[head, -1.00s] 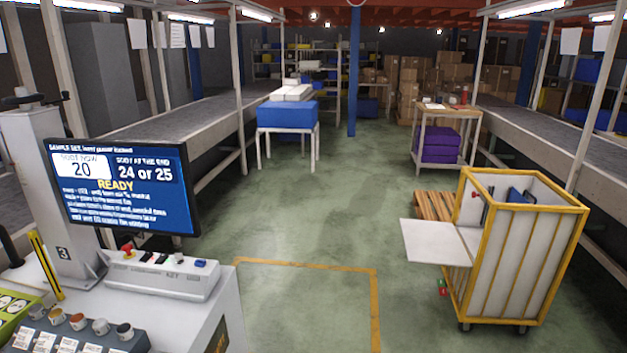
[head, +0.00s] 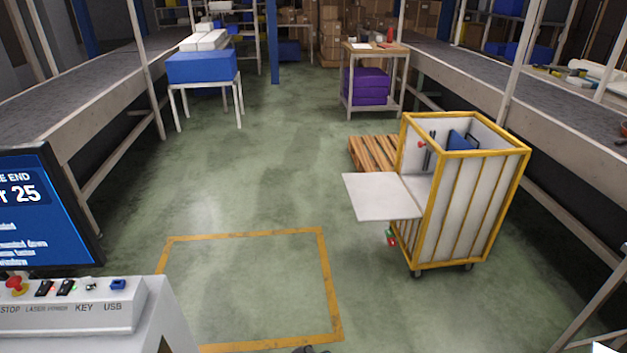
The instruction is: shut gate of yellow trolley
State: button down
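The yellow trolley (head: 465,153) stands right of centre in the head view, a tall yellow frame with whitish panels on dark castors. Its gate (head: 382,196) is a pale flat panel. The gate is open, sticking out about level from the trolley's left side at mid-height. A small red part (head: 421,145) shows on the upper left side above the gate. Something blue (head: 459,140) is inside the trolley, partly hidden by its walls. My gripper cannot be made out; only a small dark shape shows at the bottom edge, apart from the trolley.
A wooden pallet (head: 373,153) lies behind the gate. A small red and green object (head: 391,237) is below it. A yellow floor outline (head: 326,270) and clear green floor lie left of the trolley. A console (head: 75,310) stands at lower left, a conveyor (head: 468,75) at right.

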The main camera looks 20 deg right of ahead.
aim_at(379, 196)
jog(key=u, duration=0.1)
jog(key=i, duration=1.1)
jog(key=u, duration=0.05)
